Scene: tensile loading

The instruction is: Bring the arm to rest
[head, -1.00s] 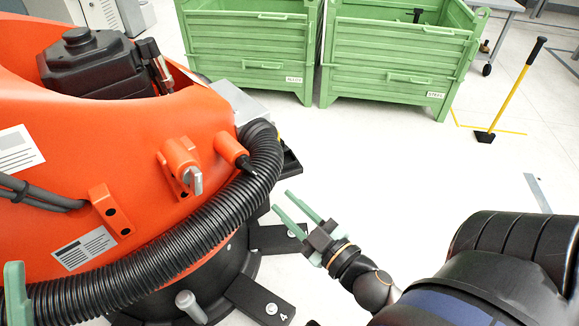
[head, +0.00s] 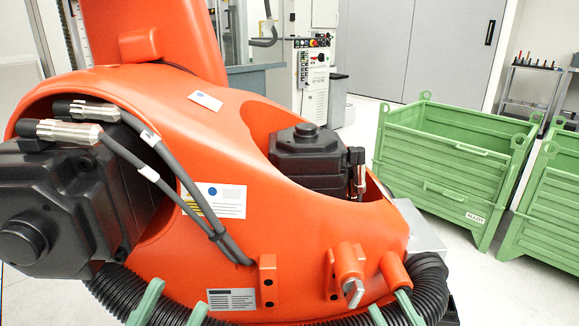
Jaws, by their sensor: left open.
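My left gripper (head: 178,297) shows at the bottom edge, left of centre, as two green fingers held apart. It is open, with nothing seen between the fingers. My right gripper (head: 388,300) shows at the bottom edge, right of centre, also as two green fingers with a gap between them. Its fingers overlap the black corrugated hose (head: 428,275) in the picture; I cannot tell whether they touch it. Both wrists and the rest of both arms are below the frame.
A large orange industrial robot (head: 270,220) with black motors fills the left and middle, close to both grippers. A green crate (head: 440,170) labelled ALLOY stands at the right, with another green crate (head: 545,215) beside it. Clear floor lies in front of them.

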